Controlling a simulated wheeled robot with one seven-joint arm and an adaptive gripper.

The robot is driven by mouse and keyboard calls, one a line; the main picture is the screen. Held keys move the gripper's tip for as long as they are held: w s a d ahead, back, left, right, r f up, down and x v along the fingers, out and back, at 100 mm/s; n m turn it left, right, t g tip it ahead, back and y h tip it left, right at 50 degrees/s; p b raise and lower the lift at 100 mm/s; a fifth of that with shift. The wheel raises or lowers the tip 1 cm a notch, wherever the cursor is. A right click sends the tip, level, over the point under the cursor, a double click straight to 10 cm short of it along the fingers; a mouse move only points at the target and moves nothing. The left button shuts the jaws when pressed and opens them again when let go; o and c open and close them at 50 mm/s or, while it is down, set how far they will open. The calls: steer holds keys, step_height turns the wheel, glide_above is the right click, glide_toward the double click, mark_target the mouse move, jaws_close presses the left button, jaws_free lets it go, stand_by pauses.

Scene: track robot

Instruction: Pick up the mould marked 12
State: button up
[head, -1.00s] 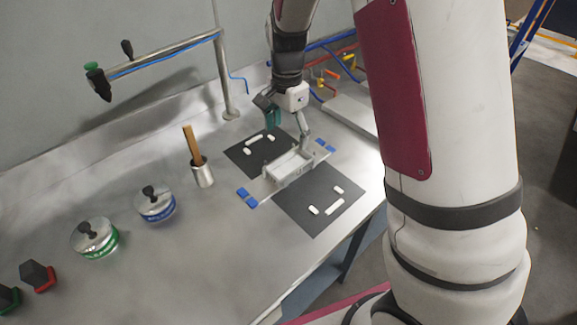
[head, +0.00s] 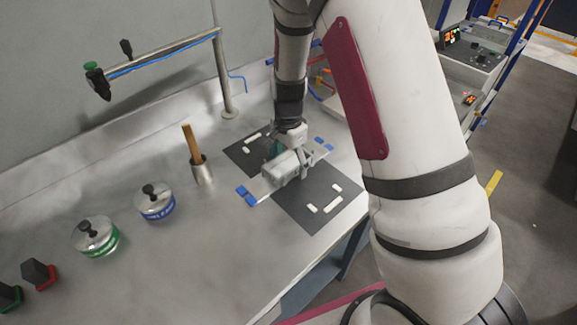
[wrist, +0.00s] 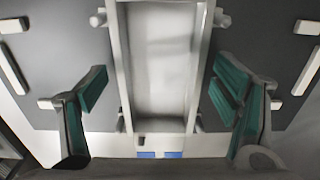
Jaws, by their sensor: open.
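The mould (head: 282,172) is a pale metal, rectangular open box on a light strip with blue ends. In the wrist view the mould (wrist: 165,65) lies lengthwise up the middle, and its hollow inside shows empty. I cannot read any number on it. My gripper (head: 291,156) is right above the mould in the head view, pointing down and partly covering it. In the wrist view my gripper (wrist: 160,88) is open, with one green-padded finger on each side of the mould. A gap shows between each finger and the mould's walls.
Dark mats with white bars lie on both sides of the mould; the nearer mat (head: 322,205) is clear of my arm. A metal cup (head: 202,173) with a wooden stick stands left. Lidded blue (head: 155,203) and green (head: 95,238) containers stand farther left. A pipe (head: 224,75) rises behind.

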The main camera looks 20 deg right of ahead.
steer(key=c, duration=1.9)
jaws_close()
steer(key=shift+r, duration=0.15)
